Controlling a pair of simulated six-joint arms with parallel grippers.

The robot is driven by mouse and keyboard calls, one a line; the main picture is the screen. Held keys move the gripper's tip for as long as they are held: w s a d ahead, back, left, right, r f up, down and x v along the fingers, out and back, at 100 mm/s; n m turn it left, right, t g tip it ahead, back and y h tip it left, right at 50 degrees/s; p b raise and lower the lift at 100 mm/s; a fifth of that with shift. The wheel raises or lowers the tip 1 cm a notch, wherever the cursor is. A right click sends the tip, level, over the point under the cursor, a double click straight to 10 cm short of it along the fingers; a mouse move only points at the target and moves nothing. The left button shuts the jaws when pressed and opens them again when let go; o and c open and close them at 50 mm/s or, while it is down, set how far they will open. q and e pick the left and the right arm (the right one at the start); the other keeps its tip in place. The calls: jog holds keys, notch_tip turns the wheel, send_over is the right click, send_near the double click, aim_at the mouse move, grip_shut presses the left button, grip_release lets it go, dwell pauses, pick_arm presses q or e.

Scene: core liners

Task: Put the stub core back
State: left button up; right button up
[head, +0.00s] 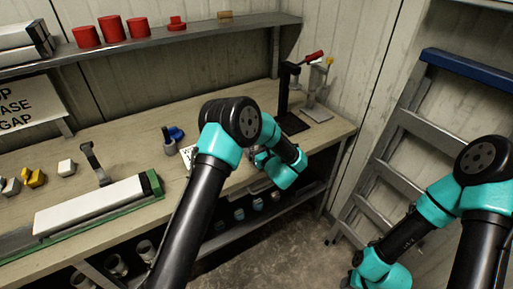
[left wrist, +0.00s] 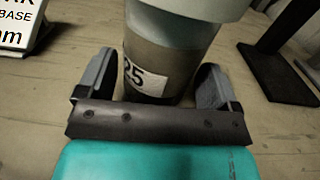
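In the left wrist view a thick cylinder (left wrist: 165,55) stands between the two fingers of my left gripper (left wrist: 155,80). It has a grey-teal upper part, a brown lower part, a white label reading "25" and a pale wide top. The fingers are apart, one on each side, very close to it; whether they press on it I cannot tell. Its foot is hidden behind the gripper body. In the head view my left gripper (head: 263,157) is over the bench's right half, mostly hidden by my arm. I cannot tell which piece is the stub core. My right gripper's fingers are out of view.
The wooden bench (head: 120,145) carries a white core in a green-ended tray (head: 90,205), a blue item (head: 176,133), yellow and grey pieces, and a black press (head: 290,100) at the right. Red cylinders (head: 112,28) stand on the shelf. A ladder (head: 400,120) leans at the right.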

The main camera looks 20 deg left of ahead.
pick_arm(q)
jog(key=shift+o, duration=1.1)
jog(key=shift+s+a+f, duration=0.1)
jog(key=shift+f, duration=0.8)
jog(key=shift+s, duration=0.1)
jog(key=shift+s+d+f, duration=0.1)
jog(key=shift+s+d, duration=0.2)
jog(key=shift+d, duration=0.1)
jog(key=r+v, duration=0.1)
jog(key=v, duration=1.5)
jog(key=shift+d+r, duration=0.2)
jog(key=shift+r, duration=0.2)
jog(key=shift+w, duration=0.1)
